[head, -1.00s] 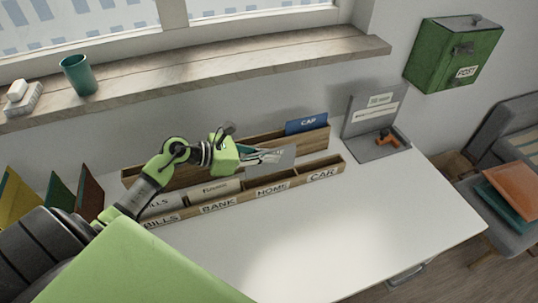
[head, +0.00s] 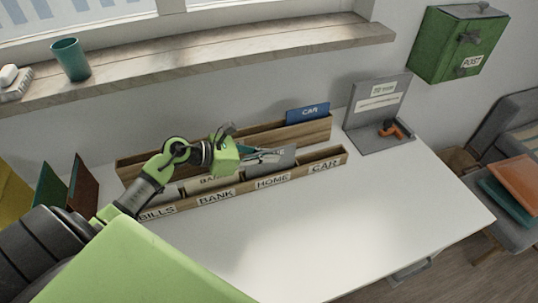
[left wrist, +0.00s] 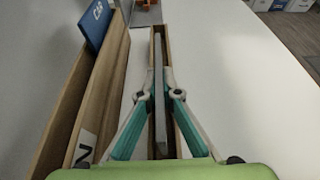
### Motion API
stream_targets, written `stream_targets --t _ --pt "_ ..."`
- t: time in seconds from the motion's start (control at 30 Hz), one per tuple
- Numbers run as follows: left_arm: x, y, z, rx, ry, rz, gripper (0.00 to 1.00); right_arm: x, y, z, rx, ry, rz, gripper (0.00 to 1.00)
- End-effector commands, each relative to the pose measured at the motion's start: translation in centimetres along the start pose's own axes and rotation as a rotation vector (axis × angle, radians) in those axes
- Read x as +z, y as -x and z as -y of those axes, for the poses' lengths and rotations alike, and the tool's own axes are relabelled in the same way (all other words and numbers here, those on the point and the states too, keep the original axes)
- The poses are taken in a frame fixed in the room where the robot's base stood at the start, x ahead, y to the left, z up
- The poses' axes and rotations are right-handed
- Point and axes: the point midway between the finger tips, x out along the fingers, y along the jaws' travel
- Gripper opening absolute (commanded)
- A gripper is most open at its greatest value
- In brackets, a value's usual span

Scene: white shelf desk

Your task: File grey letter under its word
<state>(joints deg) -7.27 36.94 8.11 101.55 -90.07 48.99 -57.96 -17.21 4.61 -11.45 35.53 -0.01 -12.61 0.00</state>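My left gripper (head: 266,157) is shut on the grey letter (head: 286,156) in the head view. The letter stands upright at the front wooden rack (head: 245,192), behind the HOME label (head: 272,181). Its lower edge seems to be down behind the rack's front wall, but how deep is hidden. In the left wrist view the letter (left wrist: 159,95) is a thin edge-on strip between both fingers, in line with the narrow slot. The labels BILLS (head: 157,214), BANK (head: 216,198) and CAR (head: 325,165) mark the other sections. My right gripper is not in view.
Whitish letters stand in the front rack's left sections, partly behind my arm. A grey stand (head: 378,105) with an orange-brown object (head: 390,128) is at right. The desk (head: 300,240) in front is clear.

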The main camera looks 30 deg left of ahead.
Motion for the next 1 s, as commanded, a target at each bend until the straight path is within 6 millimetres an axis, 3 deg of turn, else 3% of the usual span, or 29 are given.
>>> stream_targets --t 0.07,0.1,0.17,0.57,0.67,1.0 --pt "0.0 0.0 0.0 0.000 0.000 0.000 0.00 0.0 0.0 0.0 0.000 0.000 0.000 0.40" --pt "0.0 0.0 0.0 0.000 0.000 0.000 0.13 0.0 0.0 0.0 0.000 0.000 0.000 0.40" --pt "0.0 0.0 0.0 0.000 0.000 0.000 0.24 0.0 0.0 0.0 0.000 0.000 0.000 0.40" --pt "0.0 0.5 0.0 0.001 0.000 -0.001 0.24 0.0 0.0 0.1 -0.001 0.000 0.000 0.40" --pt "-0.1 1.6 0.0 0.001 0.000 -0.004 0.24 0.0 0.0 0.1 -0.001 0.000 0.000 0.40" --pt "-0.1 8.7 0.0 0.001 0.000 -0.003 0.24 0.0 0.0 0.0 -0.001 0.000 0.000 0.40"
